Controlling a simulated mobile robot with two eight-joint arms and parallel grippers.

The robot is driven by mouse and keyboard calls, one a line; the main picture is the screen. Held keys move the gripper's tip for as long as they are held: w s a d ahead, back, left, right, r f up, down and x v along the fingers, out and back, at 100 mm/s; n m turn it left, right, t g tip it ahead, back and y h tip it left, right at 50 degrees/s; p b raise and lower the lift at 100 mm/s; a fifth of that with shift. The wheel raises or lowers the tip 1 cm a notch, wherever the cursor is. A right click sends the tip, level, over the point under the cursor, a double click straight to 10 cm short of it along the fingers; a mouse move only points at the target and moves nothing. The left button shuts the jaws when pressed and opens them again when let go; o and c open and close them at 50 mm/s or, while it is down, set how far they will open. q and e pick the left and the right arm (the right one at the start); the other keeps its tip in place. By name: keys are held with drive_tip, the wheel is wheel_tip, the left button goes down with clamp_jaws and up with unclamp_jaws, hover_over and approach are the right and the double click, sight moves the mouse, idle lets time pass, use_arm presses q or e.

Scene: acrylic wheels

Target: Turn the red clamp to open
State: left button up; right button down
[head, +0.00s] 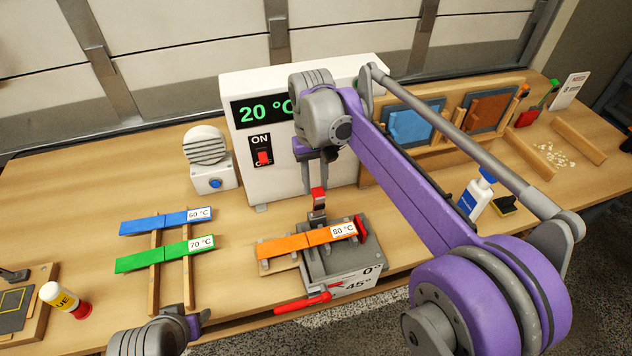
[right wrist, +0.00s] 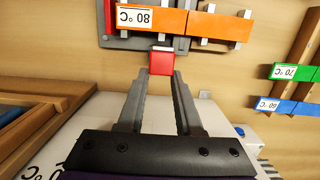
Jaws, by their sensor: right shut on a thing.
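The red clamp (head: 318,193) has a red tip on an upright grey lever, at the back of the grey bending fixture (head: 345,262). My right gripper (head: 317,184) reaches down to it from above and behind. In the right wrist view the red tip (right wrist: 161,62) sits between the ends of my right gripper's fingers (right wrist: 160,76), which are shut on it. The orange 80 °C strip (head: 300,242) lies across the fixture. Part of my left gripper (head: 196,321) shows at the bottom edge; its fingers cannot be made out clearly.
A red handle (head: 303,301) sticks out at the fixture's front, beside a 0°/45° scale. A white heater box (head: 240,90) reading 20 °C stands behind. Blue (head: 165,221) and green (head: 165,254) strips rest on a wooden rack at left. A blue-white bottle (head: 476,195) stands right.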

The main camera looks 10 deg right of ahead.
use_arm(q)
drive_tip(key=shift+w, duration=0.15)
use_arm(e)
drive_tip(key=shift+w+f, duration=0.1)
drive_tip(key=shift+w, duration=0.2)
drive_tip(key=c, duration=0.9)
unclamp_jaws()
drive_tip(key=o, duration=0.3)
drive_tip(key=shift+w, duration=0.2)
use_arm(q)
drive_tip(key=shift+w, duration=0.15)
use_arm(e)
drive_tip(key=shift+o, duration=0.2)
drive_tip(key=shift+s, duration=0.1)
use_arm(q)
drive_tip(key=shift+w+r+p, duration=0.35)
drive_tip(key=shift+r+p, duration=0.15)
drive_tip(key=shift+r, duration=0.25)
use_arm(e)
wheel_tip(320, 180, up, 11)
drive_tip(key=w, duration=0.1)
drive_tip(key=shift+w+f, duration=0.15)
